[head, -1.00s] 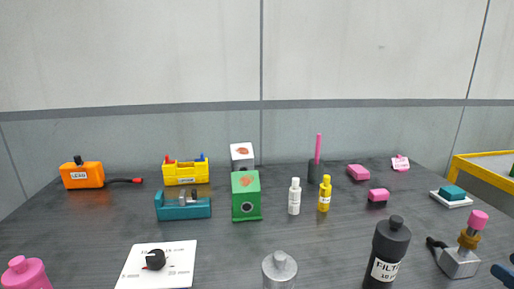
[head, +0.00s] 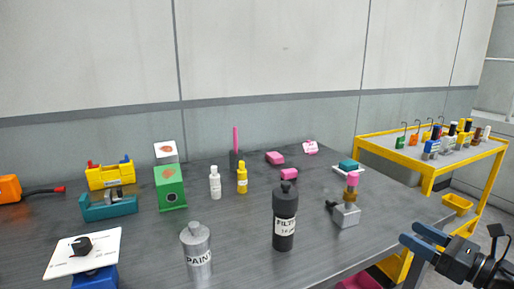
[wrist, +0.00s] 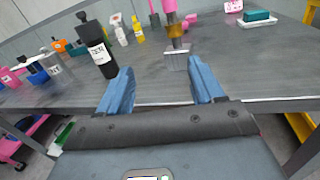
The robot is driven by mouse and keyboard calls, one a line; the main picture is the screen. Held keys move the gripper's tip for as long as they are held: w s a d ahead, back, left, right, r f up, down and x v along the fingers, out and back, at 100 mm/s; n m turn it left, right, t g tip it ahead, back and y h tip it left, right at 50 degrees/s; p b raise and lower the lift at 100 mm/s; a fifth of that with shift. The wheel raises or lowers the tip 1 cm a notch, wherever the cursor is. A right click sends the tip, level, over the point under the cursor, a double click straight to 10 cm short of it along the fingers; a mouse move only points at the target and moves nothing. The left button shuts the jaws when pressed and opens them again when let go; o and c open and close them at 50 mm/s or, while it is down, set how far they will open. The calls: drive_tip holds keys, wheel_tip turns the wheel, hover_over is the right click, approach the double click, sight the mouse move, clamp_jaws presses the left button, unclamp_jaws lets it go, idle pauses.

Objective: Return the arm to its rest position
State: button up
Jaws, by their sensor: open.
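My gripper (head: 414,240) shows at the lower right of the head view, off the front right edge of the dark table (head: 240,235). Its blue fingers stand apart with nothing between them, as the wrist view also shows (wrist: 158,88). The fingers point over the table edge towards a grey metal block with a pink-topped knob (head: 347,214), which stands apart from them. Part of my arm shows behind the gripper at the right.
A yellow cart (head: 425,168) with several bottles stands at the right. A pink bin (head: 358,281) lies below the table edge.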

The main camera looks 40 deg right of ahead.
drive_tip(key=s+a+r+m+t+y, duration=0.1)
drive_tip(key=a+m+t, duration=0.1)
drive_tip(key=a+m, duration=0.65)
drive_tip(key=s+a+r+m+t+y, duration=0.15)
drive_tip(key=a+m, duration=0.25)
drive_tip(key=a, duration=1)
drive_tip(key=s+a+f+m+g+h, duration=0.1)
drive_tip(key=s+a+f+m+g, duration=0.1)
drive_tip(key=s+a+m, duration=0.5)
drive_tip(key=s+a+f+m+g+h, duration=0.1)
drive_tip(key=s+a+m+g, duration=0.4)
drive_tip(key=m, duration=1)
drive_tip(key=shift+s+a+f, duration=0.85)
drive_tip(key=shift+a, duration=0.35)
